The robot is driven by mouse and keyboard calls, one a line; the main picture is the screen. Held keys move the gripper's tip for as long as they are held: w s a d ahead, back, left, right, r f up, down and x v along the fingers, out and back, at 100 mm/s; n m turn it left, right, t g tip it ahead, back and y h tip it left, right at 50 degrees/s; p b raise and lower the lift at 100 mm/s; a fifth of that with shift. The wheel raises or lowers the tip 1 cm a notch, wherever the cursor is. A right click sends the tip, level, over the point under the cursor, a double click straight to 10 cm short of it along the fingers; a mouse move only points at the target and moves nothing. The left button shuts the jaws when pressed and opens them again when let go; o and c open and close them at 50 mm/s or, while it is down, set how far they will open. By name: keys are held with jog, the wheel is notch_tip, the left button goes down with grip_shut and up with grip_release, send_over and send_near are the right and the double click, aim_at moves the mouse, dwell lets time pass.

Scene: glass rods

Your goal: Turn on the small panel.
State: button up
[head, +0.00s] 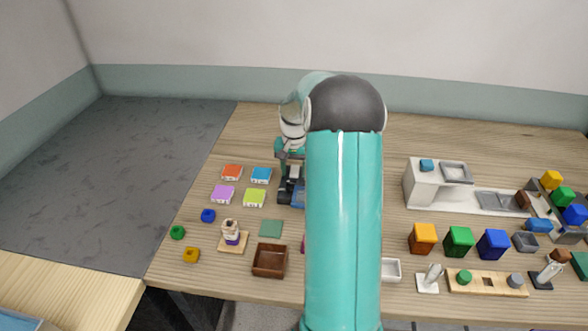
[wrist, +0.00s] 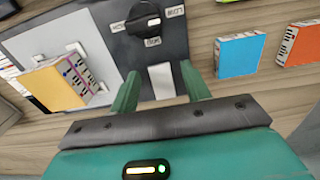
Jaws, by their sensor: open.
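The small panel (wrist: 158,55) is a dark grey plate in the wrist view, with a black round knob (wrist: 142,20) near the top edge. Small white labels surround the knob; one seems to read LOW. A pale rectangular patch (wrist: 161,80) lies below it. The knob is beyond the fingertips. In the head view my gripper (head: 290,155) is partly hidden by my arm, and the panel cannot be clearly made out.
In the wrist view, a pale board with a yellow book-like block (wrist: 55,85) lies left of the panel; blue (wrist: 240,54) and orange (wrist: 300,43) blocks lie right. In the head view, a brown tray (head: 270,261) is front left, and colored cubes and a white unit (head: 420,185) stand right.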

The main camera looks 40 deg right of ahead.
jog(key=shift+c, duration=0.5)
jog(key=c, duration=0.9)
jog(key=shift+w+d+r+g+y, duration=0.1)
jog(key=shift+w+d+g+y, duration=0.1)
jog(key=shift+g+y, duration=0.5)
jog(key=shift+w+d+r+g+y, duration=0.1)
jog(key=shift+d+g+y, duration=0.1)
jog(key=shift+g+y, duration=0.45)
jog(key=o, duration=1)
